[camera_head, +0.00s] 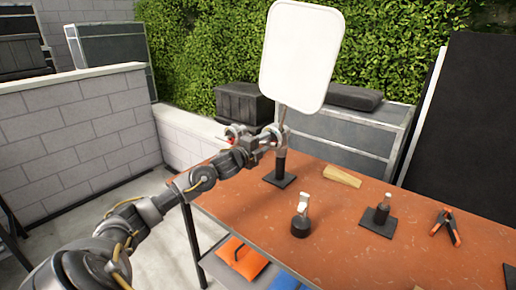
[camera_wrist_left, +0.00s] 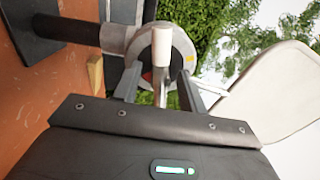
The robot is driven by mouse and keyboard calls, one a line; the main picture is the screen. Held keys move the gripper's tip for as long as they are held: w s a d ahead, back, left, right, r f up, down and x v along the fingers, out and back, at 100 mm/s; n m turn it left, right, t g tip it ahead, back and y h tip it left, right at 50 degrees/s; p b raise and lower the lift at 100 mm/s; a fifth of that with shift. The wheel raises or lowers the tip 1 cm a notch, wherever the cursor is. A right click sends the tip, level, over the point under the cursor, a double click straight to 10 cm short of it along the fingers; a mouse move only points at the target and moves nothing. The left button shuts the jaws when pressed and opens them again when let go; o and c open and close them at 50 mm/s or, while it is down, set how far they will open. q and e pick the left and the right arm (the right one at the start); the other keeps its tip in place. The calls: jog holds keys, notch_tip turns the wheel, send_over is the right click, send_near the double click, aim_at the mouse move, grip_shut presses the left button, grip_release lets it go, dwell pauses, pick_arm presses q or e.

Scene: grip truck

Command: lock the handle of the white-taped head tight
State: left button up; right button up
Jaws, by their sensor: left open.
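The grip head (camera_head: 281,133) sits on a short black post on a square base at the table's far left side. In the left wrist view, its round grey disc (camera_wrist_left: 182,42) has a small yellow mark, and a white cylindrical handle end (camera_wrist_left: 162,48) stands in front of it. My left gripper (camera_wrist_left: 160,86) is open, its two fingers on either side of the metal stem below the white end; contact cannot be told. In the head view my left gripper (camera_head: 264,141) is beside the head and partly hides it. My right gripper is not in view.
A white panel (camera_head: 300,56) rises above the head on a thin rod. The orange-brown table (camera_head: 340,240) holds a wooden wedge (camera_head: 342,176), a black puck-like fitting (camera_head: 300,226), a pin on a plate (camera_head: 379,217) and an orange-tipped clamp (camera_head: 446,225). A block wall stands left.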

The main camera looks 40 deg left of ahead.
pick_arm(q)
jog(key=s+b, duration=0.2)
jog(key=s, duration=0.8)
jog(key=shift+s, duration=0.2)
jog(key=shift+d, duration=0.1)
